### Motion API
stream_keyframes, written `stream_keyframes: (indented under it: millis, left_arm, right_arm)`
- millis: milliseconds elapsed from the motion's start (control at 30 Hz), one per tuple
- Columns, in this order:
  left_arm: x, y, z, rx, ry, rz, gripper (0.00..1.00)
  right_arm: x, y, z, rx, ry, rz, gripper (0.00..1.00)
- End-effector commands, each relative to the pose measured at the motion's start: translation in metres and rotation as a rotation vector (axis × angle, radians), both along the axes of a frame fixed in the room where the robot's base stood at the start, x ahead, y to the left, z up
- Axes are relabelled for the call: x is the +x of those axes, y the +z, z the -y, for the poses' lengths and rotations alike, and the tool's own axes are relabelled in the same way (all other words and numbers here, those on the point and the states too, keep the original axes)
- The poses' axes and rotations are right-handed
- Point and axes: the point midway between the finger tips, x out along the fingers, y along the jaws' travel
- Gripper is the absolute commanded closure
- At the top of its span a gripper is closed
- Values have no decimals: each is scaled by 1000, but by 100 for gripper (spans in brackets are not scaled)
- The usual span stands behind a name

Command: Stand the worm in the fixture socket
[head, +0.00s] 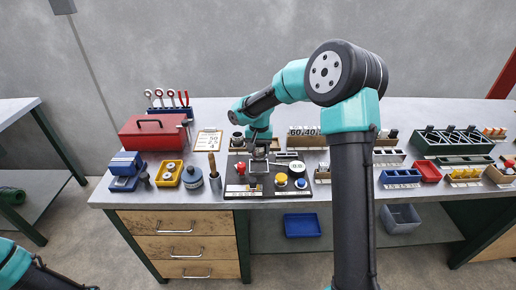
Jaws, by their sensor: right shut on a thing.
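My right gripper (259,156) points down over the dark fixture board (262,191) on the bench. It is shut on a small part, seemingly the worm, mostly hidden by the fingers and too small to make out. A metallic block lies right below the fingertips; I cannot tell whether the held part touches it. The socket cannot be told apart at this size. My left arm shows only at the lower left corner, with its gripper out of view.
A red-topped part (240,168), a yellow-topped part (281,180) and a round dial (296,167) crowd around the gripper. A screwdriver-like tool (213,168), blue pot (192,177) and red toolbox (152,133) stand left. Bins line the right.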

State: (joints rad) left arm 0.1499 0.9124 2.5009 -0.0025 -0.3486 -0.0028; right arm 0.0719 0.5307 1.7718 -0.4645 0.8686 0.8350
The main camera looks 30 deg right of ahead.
Motion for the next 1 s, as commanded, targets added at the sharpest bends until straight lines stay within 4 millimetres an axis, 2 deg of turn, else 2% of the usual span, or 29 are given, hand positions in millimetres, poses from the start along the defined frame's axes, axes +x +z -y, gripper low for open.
stream_keyframes:
  millis: [700, 1000]
  left_arm:
    - [0, 0, 0, 0, 0, 0, 43]
    - [0, 0, 0, 0, 0, 0, 43]
  right_arm:
    - [0, -48, 0, 1, 0, -1, 74]
    - [0, -55, 0, 0, 0, 0, 74]
